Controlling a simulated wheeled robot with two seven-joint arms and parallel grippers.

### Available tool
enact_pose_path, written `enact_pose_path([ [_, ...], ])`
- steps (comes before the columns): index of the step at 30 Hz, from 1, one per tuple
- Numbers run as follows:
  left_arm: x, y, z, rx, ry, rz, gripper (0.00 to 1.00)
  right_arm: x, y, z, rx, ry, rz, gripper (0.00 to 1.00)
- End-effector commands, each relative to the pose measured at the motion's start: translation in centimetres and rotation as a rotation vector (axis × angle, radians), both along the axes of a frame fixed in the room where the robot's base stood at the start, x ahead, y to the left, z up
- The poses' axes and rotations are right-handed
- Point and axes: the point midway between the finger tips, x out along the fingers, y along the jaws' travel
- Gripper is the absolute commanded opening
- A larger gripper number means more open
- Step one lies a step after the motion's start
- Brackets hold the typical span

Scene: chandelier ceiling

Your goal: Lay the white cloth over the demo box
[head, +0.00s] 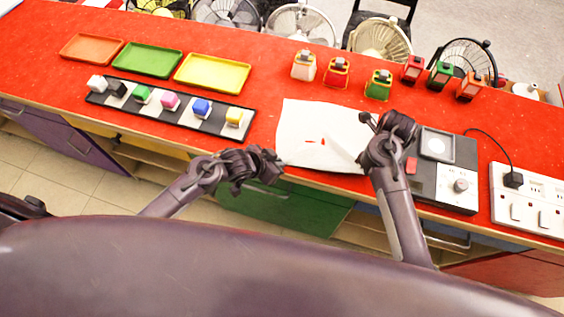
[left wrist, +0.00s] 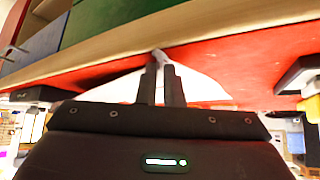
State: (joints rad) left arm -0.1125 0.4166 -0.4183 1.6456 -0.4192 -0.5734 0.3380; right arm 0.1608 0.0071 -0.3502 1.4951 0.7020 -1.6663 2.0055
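The white cloth (head: 312,122) lies on the red counter, mostly flat, with small red patches showing near its middle and a raised fold at its right side. My left gripper (head: 281,166) is at the cloth's near left corner. In the left wrist view its fingers (left wrist: 163,83) are close together with a bit of white cloth (left wrist: 205,88) pinched at the tips. My right gripper (head: 369,122) is at the cloth's right edge; its fingertips are too small to read. The demo box (head: 457,172), grey and black with a pale square plate and a knob, stands right of the cloth, uncovered, partly behind my right arm.
A white socket panel (head: 530,200) with a black plug and cable is at the right. A black-and-white strip (head: 187,123) with coloured cubes and three coloured trays (head: 148,60) are at the left. Several small lantern-like items (head: 378,86) stand behind the cloth.

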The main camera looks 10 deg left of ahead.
Motion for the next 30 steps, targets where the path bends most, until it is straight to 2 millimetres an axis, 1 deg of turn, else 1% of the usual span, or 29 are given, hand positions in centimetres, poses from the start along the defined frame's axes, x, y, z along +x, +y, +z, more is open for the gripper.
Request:
enact_pose_path([
  [11,-0.1,0.2,-0.1,0.004,0.005,0.001,0.00,0.0,0.0,0.0,-0.001,-0.001,-0.001,0.00],
  [14,0.0,0.2,0.7,0.003,0.003,0.002,0.00,0.0,-0.1,0.0,-0.001,-0.001,-0.001,0.00],
  [18,0.0,0.2,2.8,0.004,0.001,0.002,0.00,0.0,-0.1,0.0,-0.001,-0.001,-0.001,0.00],
  [22,0.0,0.2,4.3,0.004,0.001,0.002,0.00,0.0,-0.1,0.0,-0.001,-0.001,-0.001,0.00],
  [25,0.0,0.2,4.8,0.003,0.003,0.002,0.00,0.0,-0.1,0.0,-0.001,-0.001,-0.001,0.00],
  [30,0.0,0.2,4.9,0.003,0.003,0.003,0.00,0.0,-0.1,0.0,-0.001,-0.001,-0.001,0.00],
])
